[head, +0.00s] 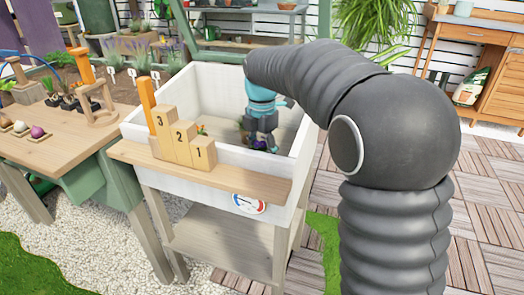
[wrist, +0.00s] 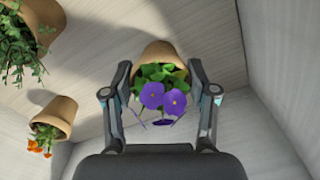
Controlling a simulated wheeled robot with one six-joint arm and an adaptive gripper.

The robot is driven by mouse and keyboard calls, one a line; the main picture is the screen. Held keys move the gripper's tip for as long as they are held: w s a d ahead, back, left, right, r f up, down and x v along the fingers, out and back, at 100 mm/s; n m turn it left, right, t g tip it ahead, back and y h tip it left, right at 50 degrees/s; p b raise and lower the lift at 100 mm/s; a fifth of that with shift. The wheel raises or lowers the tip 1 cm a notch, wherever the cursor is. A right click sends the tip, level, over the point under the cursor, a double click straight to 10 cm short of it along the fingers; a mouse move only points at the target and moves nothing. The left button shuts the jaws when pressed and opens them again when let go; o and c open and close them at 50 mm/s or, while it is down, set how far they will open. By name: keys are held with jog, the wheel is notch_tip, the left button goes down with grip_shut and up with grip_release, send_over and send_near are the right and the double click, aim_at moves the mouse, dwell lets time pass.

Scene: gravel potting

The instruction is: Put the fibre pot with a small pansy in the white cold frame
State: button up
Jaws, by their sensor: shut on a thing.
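The fibre pot (wrist: 158,52), brown and tapered, holds a small pansy (wrist: 160,97) with purple flowers and green leaves. My gripper (wrist: 158,72) is shut on this pot, one finger at each side. In the head view my gripper (head: 262,138) reaches down inside the white cold frame (head: 150,172), a white-walled open box on legs. There the pot is mostly hidden by my gripper, with a little purple showing below it. I cannot tell whether the pot touches the floor of the frame.
Two other pots are in the frame in the wrist view: one with trailing greenery (wrist: 42,18) and one with orange flowers (wrist: 56,114). Numbered wooden steps (head: 180,135) stand on the frame's front ledge. A wooden table (head: 70,140) with bulbs adjoins at left.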

aim_at(262, 143)
jog(key=shift+f, duration=0.15)
jog(key=o, duration=1.3)
notch_tip(262, 143, up, 12)
jog(key=shift+p, duration=0.85)
jog(key=shift+r, duration=0.25)
